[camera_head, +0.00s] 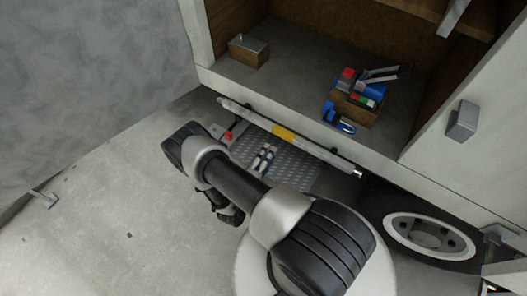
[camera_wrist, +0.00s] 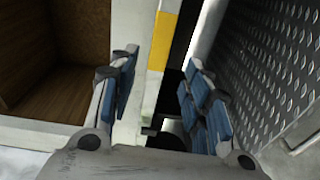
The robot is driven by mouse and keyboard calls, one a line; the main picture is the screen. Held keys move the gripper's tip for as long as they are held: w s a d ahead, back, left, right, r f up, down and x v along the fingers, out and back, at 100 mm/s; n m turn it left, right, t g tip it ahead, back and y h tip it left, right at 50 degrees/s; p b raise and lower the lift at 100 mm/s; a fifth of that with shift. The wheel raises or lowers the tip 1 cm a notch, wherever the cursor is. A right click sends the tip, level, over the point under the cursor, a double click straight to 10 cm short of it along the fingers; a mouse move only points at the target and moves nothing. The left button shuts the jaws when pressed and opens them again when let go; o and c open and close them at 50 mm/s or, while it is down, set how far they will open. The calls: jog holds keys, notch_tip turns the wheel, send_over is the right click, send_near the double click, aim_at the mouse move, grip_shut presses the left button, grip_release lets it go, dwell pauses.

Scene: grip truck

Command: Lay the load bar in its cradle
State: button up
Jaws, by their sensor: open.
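The load bar (camera_head: 313,150) is a long pale rod with a yellow band. My gripper (camera_wrist: 163,85) is open, with blue-padded fingers on both sides of the bar's line. In the head view its fingers (camera_head: 265,158) show partly beside my arm, near the yellow band. I cannot tell whether they touch the bar. I cannot clearly make out the cradle.
The tread plate (camera_head: 291,174) lies beside the bar. The truck's open compartment holds a wooden box (camera_head: 249,51) and a brown bin (camera_head: 355,108) with blue and red items. A wheel (camera_head: 428,236) is at the lower right.

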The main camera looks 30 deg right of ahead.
jog(key=w+a+r+m+y, duration=0.2)
jog(key=w+a+r+y, duration=0.25)
jog(key=w, duration=0.45)
jog(key=w+a+r+m+y, duration=0.3)
jog(key=w+r, duration=0.3)
jog(key=w, duration=0.2)
jog(key=w+a+r+t+y, duration=0.1)
jog(key=a+r+y, duration=0.2)
jog(key=a+r, duration=0.35)
jog(key=w+a+r+y, duration=0.2)
jog(key=a+r+y, duration=0.1)
jog(key=r, duration=0.7)
jog(key=s+a+r+g+y, duration=0.1)
jog(key=s+a+r+y, duration=0.3)
jog(key=s+r, duration=0.85)
jog(key=s+d+r+g+h, duration=0.1)
jog(key=s+d+r, duration=0.1)
jog(key=s, duration=0.9)
jog(key=s+d+r+g+h, duration=0.1)
jog(key=s+d+r+g, duration=0.1)
jog(key=s, duration=1)
jog(key=shift+d+r, duration=0.3)
jog(key=shift+d, duration=0.15)
